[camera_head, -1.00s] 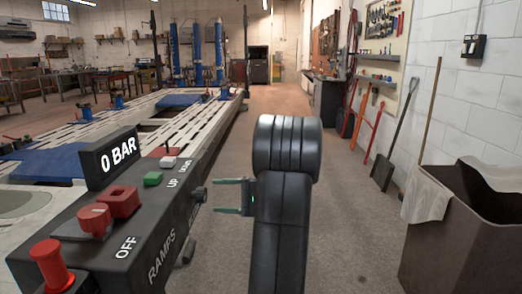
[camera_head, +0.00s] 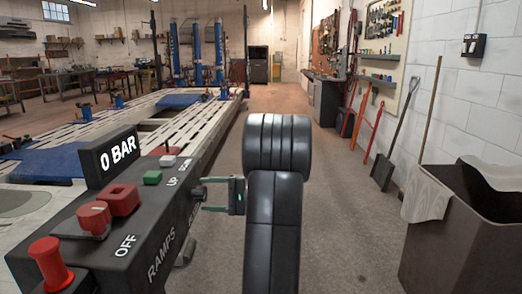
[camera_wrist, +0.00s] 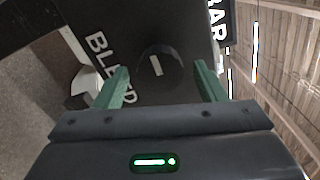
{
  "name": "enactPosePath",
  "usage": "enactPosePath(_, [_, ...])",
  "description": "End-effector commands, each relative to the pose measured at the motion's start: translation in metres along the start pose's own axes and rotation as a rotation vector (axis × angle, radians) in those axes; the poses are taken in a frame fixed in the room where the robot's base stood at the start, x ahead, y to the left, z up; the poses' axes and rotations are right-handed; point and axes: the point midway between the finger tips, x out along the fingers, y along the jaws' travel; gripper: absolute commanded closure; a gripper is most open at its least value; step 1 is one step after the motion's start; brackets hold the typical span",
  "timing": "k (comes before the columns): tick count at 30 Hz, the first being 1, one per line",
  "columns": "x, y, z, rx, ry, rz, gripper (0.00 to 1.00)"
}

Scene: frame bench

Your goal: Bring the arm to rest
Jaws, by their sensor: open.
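My gripper (camera_head: 210,194) is open at the right end of the black control box (camera_head: 150,222) in the head view, its green fingers pointing left. In the wrist view my gripper (camera_wrist: 163,82) has its two green fingers apart, with a round black knob (camera_wrist: 158,68) with a white mark between or just beyond them. I cannot tell whether the fingers touch the knob. Lettering beginning "BLE" shows beside it, partly hidden by a finger. In the head view the knob (camera_head: 198,193) is a small dark stub at the box's end.
A brown bin (camera_head: 450,250) with a cloth (camera_head: 425,195) stands at right. The aisle floor (camera_head: 330,200) is clear.

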Motion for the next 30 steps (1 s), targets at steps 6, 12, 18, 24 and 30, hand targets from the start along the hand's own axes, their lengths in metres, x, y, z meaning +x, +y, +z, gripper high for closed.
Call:
enactPosePath(6, [0.02,-0.006,0.001,0.09,0.001,-0.001,0.35])
enactPosePath(12, [0.02,-0.005,0.001,0.249,0.001,-0.001,0.35])
enactPosePath(18, [0.02,-0.005,0.001,0.409,0.001,-0.001,0.35])
enactPosePath(24, [0.02,-0.004,0.001,0.573,0.001,-0.001,0.35])
enactPosePath(30, [0.02,-0.004,0.002,0.741,0.0,-0.001,0.35])
